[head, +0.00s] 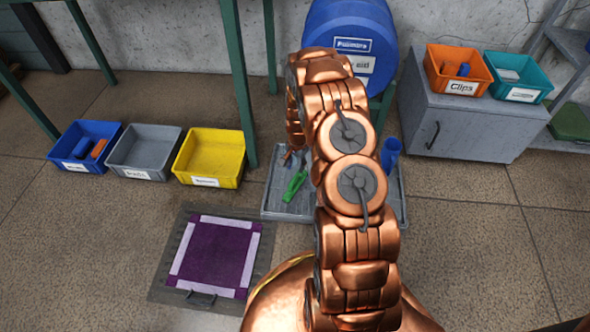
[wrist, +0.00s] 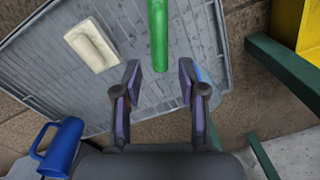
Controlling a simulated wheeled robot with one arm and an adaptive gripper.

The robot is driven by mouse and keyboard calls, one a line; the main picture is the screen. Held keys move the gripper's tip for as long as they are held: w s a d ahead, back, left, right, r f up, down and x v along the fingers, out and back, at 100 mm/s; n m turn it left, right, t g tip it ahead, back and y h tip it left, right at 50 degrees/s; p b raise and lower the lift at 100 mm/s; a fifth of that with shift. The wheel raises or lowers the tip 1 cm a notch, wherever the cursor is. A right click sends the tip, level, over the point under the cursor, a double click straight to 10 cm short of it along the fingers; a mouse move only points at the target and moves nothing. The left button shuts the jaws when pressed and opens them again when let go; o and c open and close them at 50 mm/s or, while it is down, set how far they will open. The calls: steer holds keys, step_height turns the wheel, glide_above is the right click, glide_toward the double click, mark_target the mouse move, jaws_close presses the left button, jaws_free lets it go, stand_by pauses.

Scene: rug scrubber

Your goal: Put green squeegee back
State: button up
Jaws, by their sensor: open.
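The green squeegee (head: 295,186) lies on the grey ridged tray (head: 275,207) on the floor. In the wrist view its green handle (wrist: 157,30) comes in from the top edge and ends just ahead of the gap between my fingers; its other end is out of frame. My gripper (wrist: 160,76) is open and empty, over the tray (wrist: 60,62). In the head view my arm hides much of the tray, and my gripper shows only partly beyond the squeegee.
A cream block (wrist: 92,45) lies on the tray. A blue mug (head: 390,155) stands at the tray's right. Blue (head: 85,147), grey (head: 143,152) and yellow (head: 210,158) bins stand left, beside a green table leg (head: 240,85). A purple rug (head: 213,255) lies in front.

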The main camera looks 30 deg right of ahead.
steer(key=s+a+r+n+g, duration=0.15)
steer(key=s+a+r, duration=0.3)
steer(key=r, duration=0.45)
steer(key=s+a+r+n, duration=0.35)
steer(key=a+r, duration=0.25)
steer(key=r, duration=0.2)
steer(key=s+a+r+n, duration=0.1)
steer(key=s+a+r, duration=0.4)
steer(key=r, duration=0.4)
steer(key=s+a+r+n, duration=0.2)
steer(key=s+r, duration=0.1)
steer(key=s, duration=0.5)
steer(key=s+a+r+n+g, duration=0.1)
steer(key=s+a+r+n, duration=0.1)
steer(key=s, duration=0.6)
steer(key=s+a+r+n+g, duration=0.1)
steer(key=s+a+r, duration=0.3)
steer(key=s, duration=0.5)
step_height(320, 180, up, 2)
steer(key=shift+a+r+n, duration=0.15)
steer(key=shift+a+n, duration=0.1)
steer(key=shift+n, duration=0.65)
steer(key=shift+g, duration=0.25)
